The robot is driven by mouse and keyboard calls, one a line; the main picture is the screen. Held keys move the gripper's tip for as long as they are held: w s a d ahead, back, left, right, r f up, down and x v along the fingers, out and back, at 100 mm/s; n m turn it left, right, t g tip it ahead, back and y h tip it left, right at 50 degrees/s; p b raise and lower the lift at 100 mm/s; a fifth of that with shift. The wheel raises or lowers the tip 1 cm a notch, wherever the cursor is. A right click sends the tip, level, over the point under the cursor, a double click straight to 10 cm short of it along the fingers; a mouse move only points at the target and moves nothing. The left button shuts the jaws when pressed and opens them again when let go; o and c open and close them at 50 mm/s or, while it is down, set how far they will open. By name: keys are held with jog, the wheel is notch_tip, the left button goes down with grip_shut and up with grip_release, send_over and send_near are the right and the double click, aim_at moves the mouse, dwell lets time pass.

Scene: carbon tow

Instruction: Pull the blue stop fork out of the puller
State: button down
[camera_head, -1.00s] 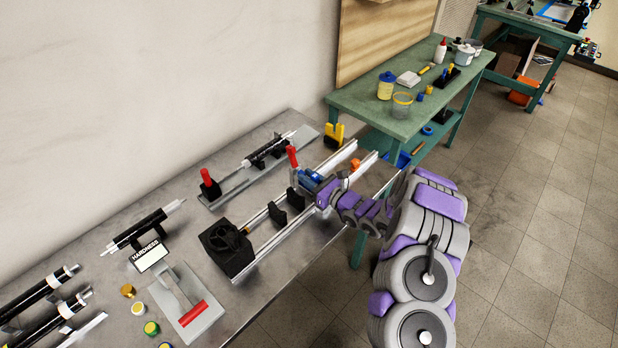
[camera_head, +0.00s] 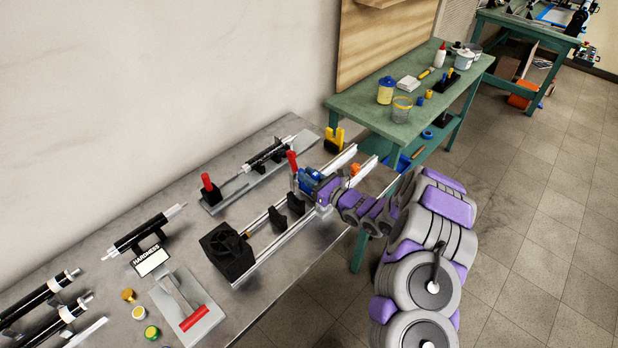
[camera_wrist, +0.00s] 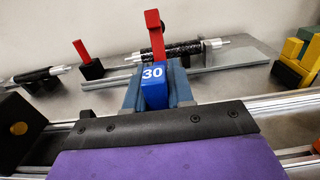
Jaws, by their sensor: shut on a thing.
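The blue stop fork (camera_wrist: 154,84), marked 30, stands in the middle of the wrist view, at the puller's carriage. My gripper (camera_wrist: 156,92) is shut on it, with slate-blue fingers on both sides. In the head view the fork is mostly hidden by my gripper (camera_head: 314,183), which sits at the right part of the puller. The puller's rails (camera_head: 272,242) run along the bench, with a black end block (camera_head: 228,252) at the near left. A red lever (camera_wrist: 153,36) stands upright just behind the fork. The fork's lower end is hidden.
A plate with a black tube (camera_head: 265,155) and a red-handled clamp (camera_head: 209,188) lies behind the puller. Yellow-and-black blocks (camera_head: 334,140) stand near the far bench end. A hardness fixture (camera_head: 152,260) is at left. A green table (camera_head: 410,122) stands beyond.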

jog(key=shift+r, duration=1.15)
jog(key=shift+p, duration=0.3)
jog(key=shift+r+p, duration=0.4)
jog(key=shift+r, duration=1.05)
jog(key=shift+r+p, duration=0.45)
jog(key=shift+r, duration=1.1)
jog(key=shift+r+p, duration=0.55)
jog(key=shift+r, duration=0.9)
